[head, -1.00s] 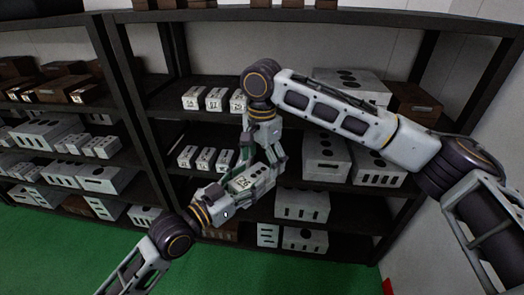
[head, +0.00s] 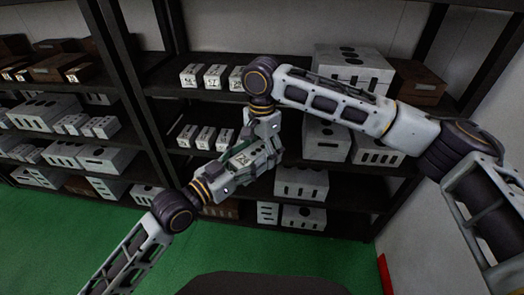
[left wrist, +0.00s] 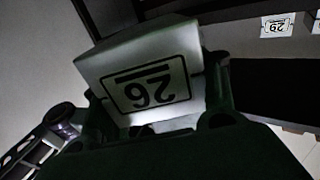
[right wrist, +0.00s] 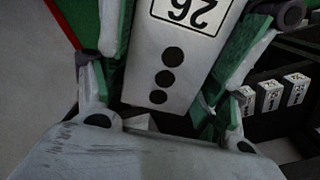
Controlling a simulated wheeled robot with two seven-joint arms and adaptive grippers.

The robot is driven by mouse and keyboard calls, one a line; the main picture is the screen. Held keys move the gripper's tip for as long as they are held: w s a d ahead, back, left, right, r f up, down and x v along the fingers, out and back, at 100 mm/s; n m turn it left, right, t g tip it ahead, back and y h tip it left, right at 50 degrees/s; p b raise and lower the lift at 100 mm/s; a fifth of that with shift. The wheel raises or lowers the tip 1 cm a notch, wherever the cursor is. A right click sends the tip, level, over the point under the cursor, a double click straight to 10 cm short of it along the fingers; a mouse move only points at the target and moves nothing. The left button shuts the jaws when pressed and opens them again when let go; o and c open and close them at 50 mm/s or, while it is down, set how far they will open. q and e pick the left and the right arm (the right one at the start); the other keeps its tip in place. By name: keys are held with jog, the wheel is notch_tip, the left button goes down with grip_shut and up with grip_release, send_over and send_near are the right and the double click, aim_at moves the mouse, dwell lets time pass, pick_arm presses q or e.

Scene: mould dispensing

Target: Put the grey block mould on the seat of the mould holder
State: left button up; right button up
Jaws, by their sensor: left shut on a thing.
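The grey block mould (head: 243,158), a light box with the number 26 on its face, is between my two grippers in the head view. My left gripper (left wrist: 155,115) is shut on the mould, whose numbered face (left wrist: 150,85) fills the middle of the left wrist view. My right gripper (right wrist: 170,85) has a finger on each side of the mould, and a row of round holes shows on the mould (right wrist: 172,55). Whether those fingers press on it I cannot tell. I cannot make out the mould holder or its seat in any view.
Dark shelves (head: 150,91) with several grey and brown moulds stand behind my arms. Small numbered blocks (head: 206,138) sit on the shelf close behind the grippers. The green floor (head: 130,255) in front is mostly clear. A pale wall is at the right.

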aim_at(248, 157)
pick_arm(q)
jog(key=shift+r, duration=0.15)
pick_arm(e)
jog(key=c, duration=1.2)
pick_arm(q)
jog(key=o, duration=1.7)
pick_arm(e)
jog(key=shift+r, duration=0.1)
jog(key=shift+c, duration=0.4)
pick_arm(q)
jog(key=shift+r, duration=4.85)
jog(key=shift+f, duration=0.15)
